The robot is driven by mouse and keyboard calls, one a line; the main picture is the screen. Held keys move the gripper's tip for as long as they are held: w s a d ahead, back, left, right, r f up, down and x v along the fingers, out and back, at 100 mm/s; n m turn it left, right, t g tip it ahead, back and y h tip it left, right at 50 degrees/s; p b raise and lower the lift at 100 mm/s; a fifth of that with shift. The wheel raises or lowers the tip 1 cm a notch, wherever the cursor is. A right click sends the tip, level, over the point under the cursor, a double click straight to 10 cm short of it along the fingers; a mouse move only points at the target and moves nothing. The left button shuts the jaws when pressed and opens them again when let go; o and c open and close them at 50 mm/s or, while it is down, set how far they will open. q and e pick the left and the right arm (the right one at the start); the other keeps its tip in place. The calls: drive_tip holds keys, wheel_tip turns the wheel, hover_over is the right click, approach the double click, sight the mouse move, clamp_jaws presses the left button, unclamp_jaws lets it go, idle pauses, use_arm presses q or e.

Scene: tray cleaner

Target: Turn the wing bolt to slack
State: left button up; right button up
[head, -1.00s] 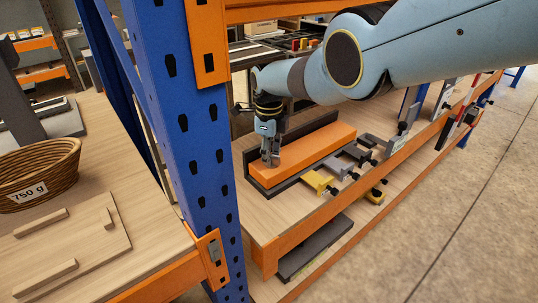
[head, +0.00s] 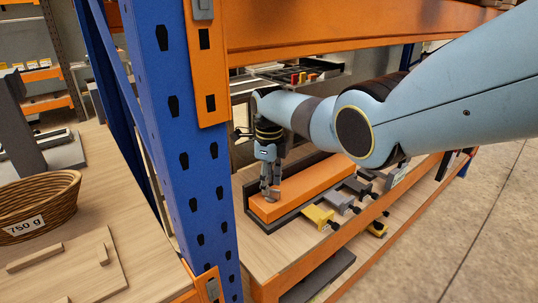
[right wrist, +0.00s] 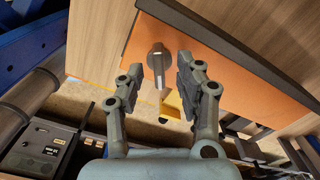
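The wing bolt (right wrist: 157,62) is a small grey piece with a flat wing, standing on the orange block (right wrist: 215,75) near its end in the right wrist view. In the head view the orange block (head: 318,188) lies in a dark angled holder on the shelf. My right gripper (head: 270,190) is over the near left end of that block. In the right wrist view its two fingers (right wrist: 160,70) are apart, one on each side of the wing bolt, with visible gaps. The bolt is hard to tell from the fingertips in the head view. My left gripper is not in view.
Yellow (head: 318,216) and grey clamp-like pieces stand along the shelf's front edge. A blue upright post (head: 190,150) and an orange beam (head: 350,38) frame the shelf. A wicker basket (head: 40,205) marked 750 g is on the left table. Open floor lies at the right.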

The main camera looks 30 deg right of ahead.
wheel_tip(320, 180, up, 9)
drive_tip(key=shift+r, duration=0.2)
idle(0.5)
